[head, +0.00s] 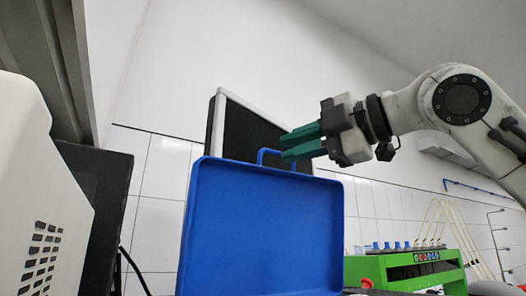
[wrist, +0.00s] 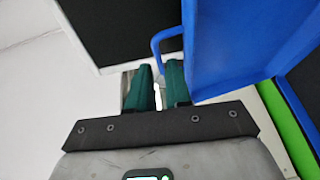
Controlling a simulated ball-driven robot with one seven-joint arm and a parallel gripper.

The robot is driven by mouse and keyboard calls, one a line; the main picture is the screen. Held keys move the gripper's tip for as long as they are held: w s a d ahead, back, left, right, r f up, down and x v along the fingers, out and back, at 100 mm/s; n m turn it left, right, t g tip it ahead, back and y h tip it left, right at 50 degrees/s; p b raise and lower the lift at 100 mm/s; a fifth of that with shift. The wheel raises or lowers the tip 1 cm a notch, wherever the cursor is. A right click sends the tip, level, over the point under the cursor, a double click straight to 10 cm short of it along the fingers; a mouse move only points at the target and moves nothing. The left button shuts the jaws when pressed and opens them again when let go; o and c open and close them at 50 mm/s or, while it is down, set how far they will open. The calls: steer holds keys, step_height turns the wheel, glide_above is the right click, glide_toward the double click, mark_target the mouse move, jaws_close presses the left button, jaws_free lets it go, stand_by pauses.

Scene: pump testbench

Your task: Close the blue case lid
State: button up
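The blue case lid (head: 262,230) stands open and upright in the head view, with its hollow inside facing the camera. Its blue handle (head: 262,152) sticks up from the top edge. My gripper (head: 284,147), with two green fingers, is at the handle from the right, just above the lid's top edge. The fingers are a little apart, with a narrow gap between them. In the wrist view the handle (wrist: 155,46) lies just ahead of the fingertips, and the lid (wrist: 228,45) is to their right. I cannot tell whether the fingers touch the handle. The case's base is not clearly visible.
A dark panel with a white frame (head: 221,92) stands behind the lid. A green unit (head: 400,271) with several small bottles is at the lower right. A pale machine housing (head: 40,190) fills the left side. The space above the lid is free.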

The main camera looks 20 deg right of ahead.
mark_target(278, 152)
steer(key=p+x, duration=0.1)
steer(key=x, duration=0.5)
steer(key=shift+w+a+p, duration=0.1)
steer(key=shift+a+p, duration=0.05)
steer(key=shift+p, duration=0.15)
steer(key=shift+c, duration=0.5)
jaws_close()
